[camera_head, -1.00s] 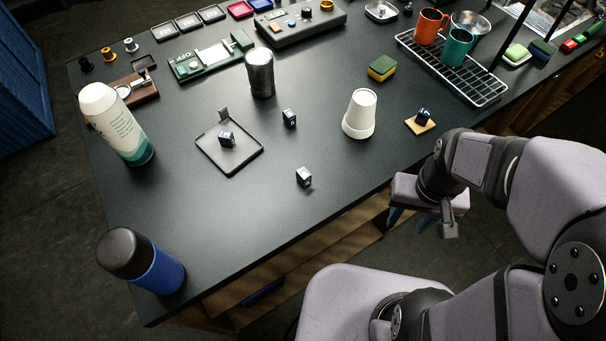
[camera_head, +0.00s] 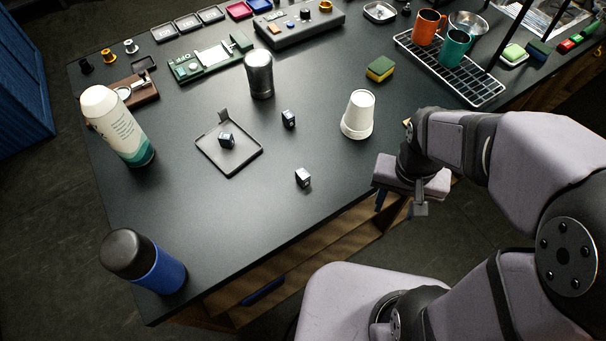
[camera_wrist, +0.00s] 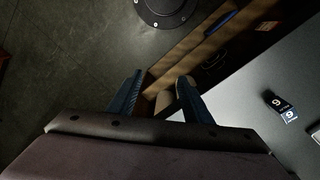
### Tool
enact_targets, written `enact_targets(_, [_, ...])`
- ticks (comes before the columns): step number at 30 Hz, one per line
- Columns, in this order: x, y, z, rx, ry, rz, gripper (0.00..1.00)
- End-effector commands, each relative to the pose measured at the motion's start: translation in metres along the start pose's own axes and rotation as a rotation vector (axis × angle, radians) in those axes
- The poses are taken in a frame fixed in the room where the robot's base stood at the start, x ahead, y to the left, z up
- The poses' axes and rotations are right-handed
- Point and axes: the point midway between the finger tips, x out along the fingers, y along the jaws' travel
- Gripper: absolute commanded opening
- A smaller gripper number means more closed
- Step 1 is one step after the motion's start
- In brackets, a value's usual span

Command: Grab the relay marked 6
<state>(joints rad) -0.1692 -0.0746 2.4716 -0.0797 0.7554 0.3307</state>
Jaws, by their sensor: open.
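A small dark cube-shaped relay (camera_head: 303,177) with a pale marked side stands alone near the table's front edge. My gripper (camera_head: 400,205) is open and empty, pointing down beyond the front edge, right of the nearest relay. Its fingers also show in the wrist view (camera_wrist: 161,84).
A white cup (camera_head: 358,114) stands upside down between the relays and my arm. A metal tumbler (camera_head: 260,74) stands behind. A white bottle (camera_head: 117,125) and a blue flask (camera_head: 142,261) stand at the left. The table around the nearest relay is clear.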

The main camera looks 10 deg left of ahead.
Motion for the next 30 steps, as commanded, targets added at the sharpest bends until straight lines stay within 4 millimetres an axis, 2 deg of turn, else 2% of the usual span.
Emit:
enact_targets(1, [-0.008,-0.011,-0.004,0.013,0.004,0.015,0.45])
enact_targets(8, [-0.029,-0.058,-0.015,0.153,0.047,0.08,0.45])
enact_targets(14, [-0.05,-0.114,-0.015,0.303,0.131,0.124,0.45])
enact_targets(21, [-0.071,-0.176,-0.001,0.475,0.253,0.122,0.45])
enact_targets(24, [-0.077,-0.195,0.007,0.529,0.295,0.107,0.45])
enact_targets(30, [-0.084,-0.219,0.018,0.604,0.346,0.08,0.45])
